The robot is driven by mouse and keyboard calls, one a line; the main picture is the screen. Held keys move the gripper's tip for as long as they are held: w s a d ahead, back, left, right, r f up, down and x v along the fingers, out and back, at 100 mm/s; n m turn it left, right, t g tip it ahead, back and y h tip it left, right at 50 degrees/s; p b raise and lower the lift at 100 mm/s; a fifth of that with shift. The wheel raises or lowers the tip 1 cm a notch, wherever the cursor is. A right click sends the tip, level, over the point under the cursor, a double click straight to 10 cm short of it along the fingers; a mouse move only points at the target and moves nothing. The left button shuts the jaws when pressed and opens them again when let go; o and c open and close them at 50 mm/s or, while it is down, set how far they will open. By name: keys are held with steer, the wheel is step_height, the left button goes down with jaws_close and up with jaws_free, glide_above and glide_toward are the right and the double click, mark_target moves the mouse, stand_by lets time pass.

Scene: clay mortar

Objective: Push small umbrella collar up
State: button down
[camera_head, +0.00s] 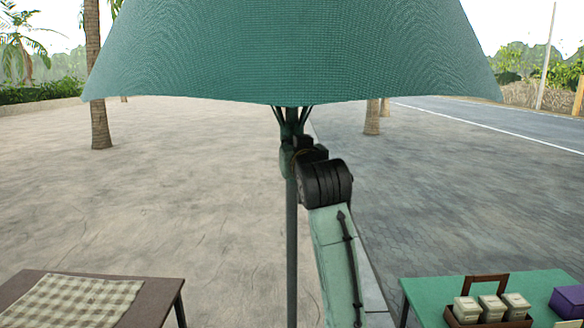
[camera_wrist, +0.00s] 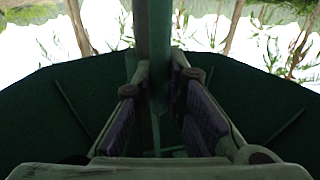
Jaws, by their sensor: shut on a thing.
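The green umbrella canopy (camera_head: 292,60) hangs spread and sloping downward across the top of the head view. Its thin grey pole (camera_head: 291,250) stands upright below. Dark struts converge on the collar (camera_head: 290,122) just under the canopy edge. My gripper (camera_head: 293,150) is at the pole right below these struts, partly hidden by my arm. In the wrist view, my gripper (camera_wrist: 155,80) has a finger on each side of a green upright part, the collar (camera_wrist: 152,35), and is shut on it. The dark canopy underside (camera_wrist: 265,95) and thin ribs fill the lower wrist view.
A brown table (camera_head: 150,292) with a checked cloth (camera_head: 70,300) stands at the lower left. A green table (camera_head: 430,290) with a wooden carrier of containers (camera_head: 490,308) and a purple box (camera_head: 568,300) stands at the lower right. Open paving lies around the pole.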

step_height(320, 180, up, 22)
steer(key=shift+f, duration=0.15)
steer(key=c, duration=1.6)
jaws_free()
steer(key=shift+f, duration=0.1)
steer(key=s+d, duration=0.2)
steer(key=s, duration=0.9)
steer(key=shift+s+d, duration=0.2)
steer(key=shift+s, duration=0.2)
